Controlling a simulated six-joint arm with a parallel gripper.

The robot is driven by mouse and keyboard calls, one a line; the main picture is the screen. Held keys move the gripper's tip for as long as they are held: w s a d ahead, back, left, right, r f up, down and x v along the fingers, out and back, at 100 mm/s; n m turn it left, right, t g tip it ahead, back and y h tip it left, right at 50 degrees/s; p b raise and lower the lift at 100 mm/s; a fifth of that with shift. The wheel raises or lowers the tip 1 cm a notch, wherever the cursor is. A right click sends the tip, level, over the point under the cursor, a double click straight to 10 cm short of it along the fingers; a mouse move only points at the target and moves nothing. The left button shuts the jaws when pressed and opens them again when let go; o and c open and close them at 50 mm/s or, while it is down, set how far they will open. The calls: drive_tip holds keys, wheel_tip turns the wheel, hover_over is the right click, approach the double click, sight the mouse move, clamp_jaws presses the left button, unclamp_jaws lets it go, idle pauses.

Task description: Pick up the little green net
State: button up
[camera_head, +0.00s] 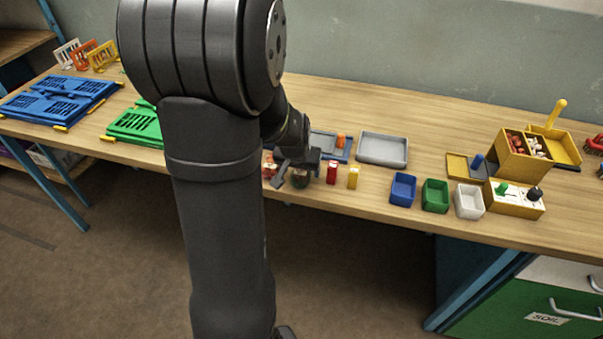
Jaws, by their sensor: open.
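A small dark green bundle with some red in it, which looks like the little green net (300,181), sits near the table's front edge, left of a red block. My gripper (291,172) is open just above and beside it and covers part of it. I cannot tell whether the fingers touch it or stand around it. Another small bundle with red and pale colours (269,169) is just left of the gripper, partly hidden by my arm.
A red block (332,172) and a yellow block (353,177) stand close on the right. Behind are a blue-grey tray (325,148) and a grey tray (383,150). Blue (403,189), green (435,195) and white (469,201) bins line the front edge.

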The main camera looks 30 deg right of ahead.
drive_tip(key=shift+x, duration=0.75)
drive_tip(key=c, duration=1)
drive_tip(key=shift+c, duration=0.7)
drive_tip(key=shift+r, duration=0.15)
